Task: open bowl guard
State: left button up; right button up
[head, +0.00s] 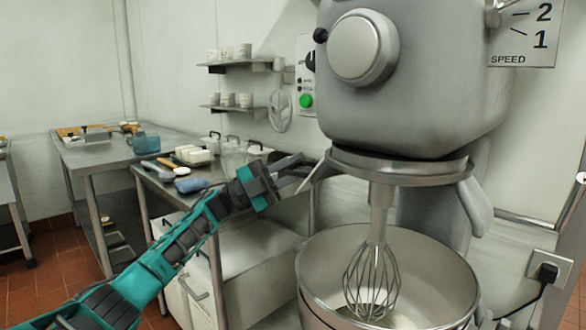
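The large grey mixer (410,80) stands at the right with its steel bowl (390,265) below. A grey ring-shaped guard (400,168) sits under the mixer head, above the bowl, with a flat pointed piece (317,175) at its left. A wire whisk (373,280) hangs through the middle into the bowl. My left gripper (300,172) comes in from the left, with its dark fingers apart close to that pointed piece. I cannot tell whether they touch it. Nothing shows held between them. My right gripper is out of view.
A steel table (175,192) with a blue cloth, jars and small containers stands behind my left arm. Wall shelves (240,66) hold cups. A green button (306,101) is on the panel left of the mixer. A plug (548,272) sits at the lower right.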

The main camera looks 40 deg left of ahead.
pick_arm(q)
jog(key=b+v, duration=0.1)
jog(key=v, duration=1.2)
dwell(0.4)
